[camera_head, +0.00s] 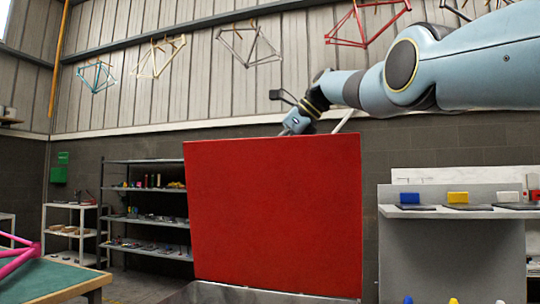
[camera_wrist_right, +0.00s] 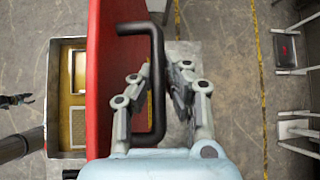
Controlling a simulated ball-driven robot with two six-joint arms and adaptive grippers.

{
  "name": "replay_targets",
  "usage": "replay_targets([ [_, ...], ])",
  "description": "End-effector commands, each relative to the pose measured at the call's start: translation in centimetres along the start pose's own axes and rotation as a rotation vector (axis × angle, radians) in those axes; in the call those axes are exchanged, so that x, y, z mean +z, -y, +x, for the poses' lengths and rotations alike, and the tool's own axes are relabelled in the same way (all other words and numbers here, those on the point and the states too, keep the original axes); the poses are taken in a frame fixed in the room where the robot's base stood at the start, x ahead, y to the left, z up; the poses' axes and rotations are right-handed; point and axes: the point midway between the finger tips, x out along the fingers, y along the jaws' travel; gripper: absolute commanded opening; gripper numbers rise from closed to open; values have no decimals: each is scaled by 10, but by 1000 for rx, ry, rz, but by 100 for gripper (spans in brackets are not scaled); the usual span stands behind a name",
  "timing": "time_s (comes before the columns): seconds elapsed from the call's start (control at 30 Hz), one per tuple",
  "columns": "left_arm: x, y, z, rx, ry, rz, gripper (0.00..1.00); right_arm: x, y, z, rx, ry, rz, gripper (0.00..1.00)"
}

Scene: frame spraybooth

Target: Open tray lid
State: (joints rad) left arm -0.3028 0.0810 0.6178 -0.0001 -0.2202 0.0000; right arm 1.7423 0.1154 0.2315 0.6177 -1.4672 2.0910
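The red tray lid (camera_head: 275,215) stands nearly upright in the head view. The wrist view shows it almost edge-on (camera_wrist_right: 103,70), with its black handle (camera_wrist_right: 157,45) on the right face. My right arm reaches over behind the lid, which hides the right fingers in the head view. In the wrist view the fingers of my right gripper (camera_wrist_right: 160,75) are drawn in around the handle bar, one on each side. The open tray (camera_wrist_right: 53,110), metal-rimmed with gold-toned parts inside, lies left of the lid.
A grey shelf unit (camera_head: 150,163) stands behind on the left, and a green-topped table (camera_head: 45,283) is at the front left. A grey counter (camera_head: 450,211) with coloured blocks is at the right. White-framed stands (camera_wrist_right: 290,50) are at the wrist view's right edge.

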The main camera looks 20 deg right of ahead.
Motion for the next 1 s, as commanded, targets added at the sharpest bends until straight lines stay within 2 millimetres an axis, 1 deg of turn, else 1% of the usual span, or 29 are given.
replay_targets([
  [0.03, 0, 0, 0, 0, 0, 0, 40, 1, -1, 0, 1, 1, -3, 12],
  [0.1, 0, 0, 0, 0, 0, 0, 40, 1, -1, 0, 1, 1, -3, 22],
  [0.13, 0, 0, 0, 0, 0, 0, 40, 1, 0, 0, 1, 1, -3, 23],
  [0.4, -3, 2, 0, -2, -5, 0, 40, 1, 0, -1, -1, 1, -2, 23],
  [0.57, -3, 0, 0, -1, -5, 0, 40, 1, 2, -11, -2, 3, -1, 23],
  [0.7, -4, 0, 0, 0, -5, -1, 40, 0, 1, -29, -3, 1, -3, 23],
  [0.9, -4, 0, 0, 1, -5, -1, 40, 1, 1, -78, -3, 2, -3, 23],
  [1.0, -4, -1, 0, 1, -5, -1, 40, 1, 0, -97, -2, 2, -2, 23],
])
